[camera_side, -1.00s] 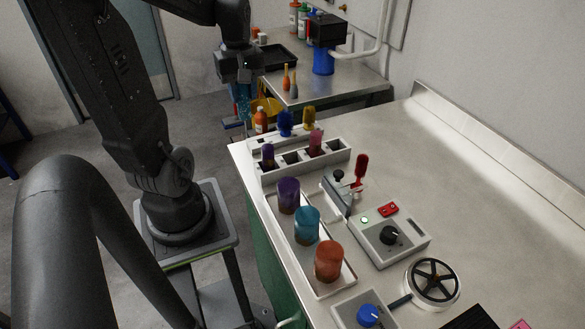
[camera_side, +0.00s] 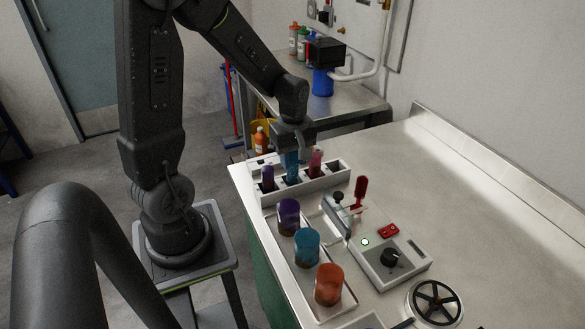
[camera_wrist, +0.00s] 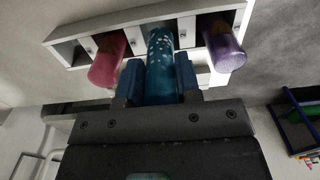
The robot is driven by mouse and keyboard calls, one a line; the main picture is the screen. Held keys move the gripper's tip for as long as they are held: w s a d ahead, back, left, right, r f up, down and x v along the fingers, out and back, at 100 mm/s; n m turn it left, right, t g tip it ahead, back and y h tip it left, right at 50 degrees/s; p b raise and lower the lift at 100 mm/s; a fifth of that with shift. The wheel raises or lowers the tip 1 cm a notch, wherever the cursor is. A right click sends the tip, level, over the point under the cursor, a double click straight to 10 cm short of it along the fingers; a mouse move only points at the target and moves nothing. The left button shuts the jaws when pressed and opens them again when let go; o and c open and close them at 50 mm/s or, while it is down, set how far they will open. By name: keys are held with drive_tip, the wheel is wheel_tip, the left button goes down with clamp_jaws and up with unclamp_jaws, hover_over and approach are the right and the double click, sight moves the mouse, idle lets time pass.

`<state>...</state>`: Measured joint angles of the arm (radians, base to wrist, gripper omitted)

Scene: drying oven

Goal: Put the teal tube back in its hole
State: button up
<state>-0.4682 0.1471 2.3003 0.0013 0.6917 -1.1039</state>
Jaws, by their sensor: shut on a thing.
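My gripper (camera_wrist: 158,82) is shut on the teal tube (camera_wrist: 161,60), with one blue finger on each side of it. The teal tube also shows in the side view (camera_side: 292,165), upright under my gripper. It is at the white rack (camera_side: 331,180), between the purple tube (camera_side: 267,177) and the pink tube (camera_side: 315,163). Its lower end is at one of the rack's square holes; how deep it sits I cannot tell. An empty hole shows at the rack's end beside the pink tube in the wrist view.
A white tray (camera_side: 326,312) in front of the rack holds a purple jar (camera_side: 288,216), a teal jar (camera_side: 306,247) and an orange jar (camera_side: 328,284). A clamp with a red handle (camera_side: 361,189) stands right of the rack.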

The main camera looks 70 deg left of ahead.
sight(293, 169)
drive_tip(key=shift+f, duration=1.65)
drive_tip(key=shift+f, duration=0.1)
drive_tip(key=o, duration=0.9)
wheel_tip(293, 169, up, 11)
drive_tip(key=shift+f, duration=0.1)
drive_tip(key=shift+d+r, duration=0.1)
drive_tip(key=shift+r, duration=0.6)
drive_tip(key=s+d+r+m+t, duration=0.2)
drive_tip(key=s+d+m, duration=0.1)
drive_tip(key=m, duration=0.3)
drive_tip(key=s+d+r+m+t, duration=0.1)
drive_tip(key=s+d+r+m, duration=0.2)
drive_tip(key=d+m, duration=0.3)
drive_tip(key=s+d+r+m+t, duration=0.2)
drive_tip(key=d+m, duration=0.3)
drive_tip(key=m, duration=0.1)
drive_tip(key=shift+s+r+t, duration=0.15)
drive_tip(key=shift+s+t, duration=0.15)
drive_tip(key=shift+s, duration=0.1)
